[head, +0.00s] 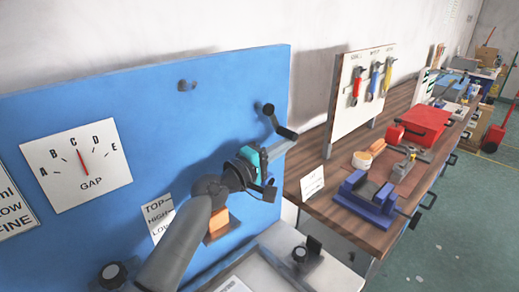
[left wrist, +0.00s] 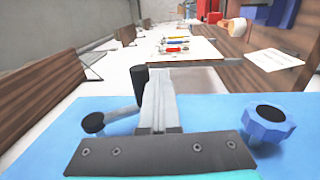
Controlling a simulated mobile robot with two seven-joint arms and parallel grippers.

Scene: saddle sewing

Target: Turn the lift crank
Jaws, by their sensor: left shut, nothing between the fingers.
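The lift crank (head: 277,121) is on the blue panel (head: 150,98), with a dark round hub, a short arm and a black handle. In the left wrist view the crank (left wrist: 112,117) lies at the left, its black handle (left wrist: 139,80) standing up. My left gripper (head: 287,146) is just below the crank handle in the head view. Its fingers (left wrist: 158,105) are shut and empty, close beside the handle on its right in the wrist view. I cannot tell whether they touch it. My right gripper is out of view.
A blue lobed knob (left wrist: 268,122) stands right of the fingers. A GAP dial (head: 78,165) has its red needle near C. An orange part (head: 216,224) sits below my left wrist. A wooden workbench (head: 368,226) with a blue vise (head: 366,196) and a red box (head: 424,123) extends right.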

